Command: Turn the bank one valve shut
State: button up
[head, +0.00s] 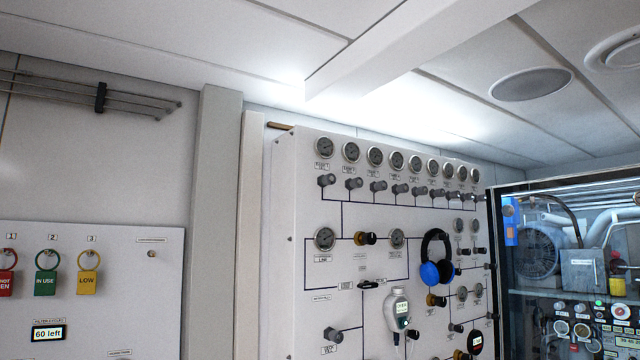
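A white fill panel (320,260) stands at the centre right. Along its top runs a row of round gauges (325,148), with a row of dark grey valve knobs below them. The leftmost valve knob (326,181) sits under the leftmost gauge and a small label. The labels are too small to read surely, so I cannot confirm which knob is bank one. Whether this knob is open or shut cannot be told. My gripper is not in view.
Blue and black headphones (430,273) hang on the panel, near a white handheld device (397,310). A black and brass knob (366,238) sits mid-panel. A tag board (120,270) is at left. A glass-fronted machinery cabinet (560,270) is at right.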

aim_at(330, 179)
jog(key=u, duration=0.65)
jog(key=i, duration=1.05)
jog(key=z, duration=0.15)
